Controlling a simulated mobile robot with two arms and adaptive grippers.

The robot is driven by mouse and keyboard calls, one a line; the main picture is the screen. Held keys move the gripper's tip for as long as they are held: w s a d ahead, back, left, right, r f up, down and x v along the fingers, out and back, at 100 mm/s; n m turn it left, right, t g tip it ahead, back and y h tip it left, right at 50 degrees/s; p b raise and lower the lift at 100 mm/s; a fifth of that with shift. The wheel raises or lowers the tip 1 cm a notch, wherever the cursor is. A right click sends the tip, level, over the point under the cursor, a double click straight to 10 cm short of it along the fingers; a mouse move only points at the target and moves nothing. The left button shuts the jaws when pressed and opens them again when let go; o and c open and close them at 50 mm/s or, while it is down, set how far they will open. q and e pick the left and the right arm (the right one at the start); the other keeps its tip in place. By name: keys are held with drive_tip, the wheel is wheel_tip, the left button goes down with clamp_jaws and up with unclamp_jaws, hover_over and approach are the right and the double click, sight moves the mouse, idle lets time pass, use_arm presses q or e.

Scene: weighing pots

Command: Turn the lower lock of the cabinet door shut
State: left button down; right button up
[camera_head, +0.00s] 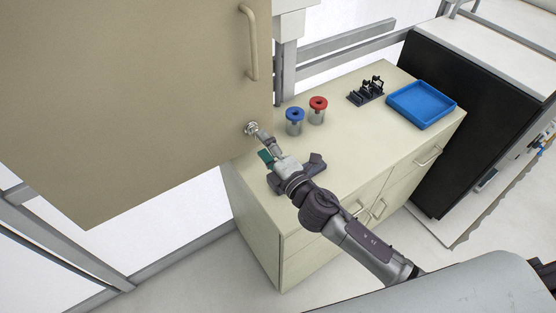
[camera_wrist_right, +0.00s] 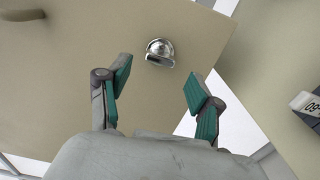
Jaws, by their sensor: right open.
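The beige cabinet door (camera_head: 130,90) fills the upper left of the head view, with a bar handle (camera_head: 251,42) near its right edge. The lower lock (camera_head: 251,128) is a small silver knob near the door's lower right corner. In the right wrist view the lock (camera_wrist_right: 160,52) is a shiny round metal piece ahead of the fingertips. My right gripper (camera_head: 268,150) is just below the lock in the head view. Its teal-padded fingers (camera_wrist_right: 166,83) are apart, with nothing between them, and the lock lies beyond them. My left gripper is not in view.
A beige counter (camera_head: 345,140) stands right of the door, bearing a blue-lidded jar (camera_head: 294,121), a red-lidded jar (camera_head: 317,110), a black rack (camera_head: 367,92) and a blue tray (camera_head: 421,104). A black-sided unit (camera_head: 465,120) stands at the right.

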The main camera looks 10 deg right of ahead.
drive_tip(key=v, duration=0.8)
drive_tip(key=shift+d, duration=0.1)
